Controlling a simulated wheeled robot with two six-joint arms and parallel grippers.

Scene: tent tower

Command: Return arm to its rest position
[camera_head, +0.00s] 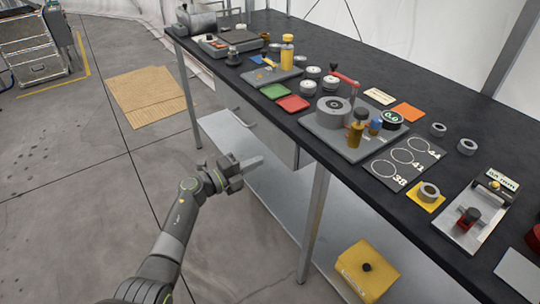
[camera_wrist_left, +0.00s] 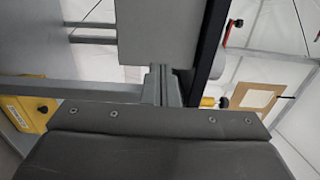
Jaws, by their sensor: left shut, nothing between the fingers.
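My left arm comes in from the bottom left in the head view. Its left gripper (camera_head: 250,164) is shut and empty. It is in front of the long black workbench (camera_head: 258,98), below the level of its top and apart from the things on it. In the left wrist view the shut fingers (camera_wrist_left: 168,84) point towards the bench's underside and edge. My right gripper does not show in either view.
A yellow box (camera_head: 366,270) sits on the lower shelf (camera_head: 285,208), near a bench leg (camera_head: 313,220). The bench top holds a grey fixture, rings, trays and jars. A cardboard mat (camera_head: 148,95) lies on the floor. The floor left of my arm is clear.

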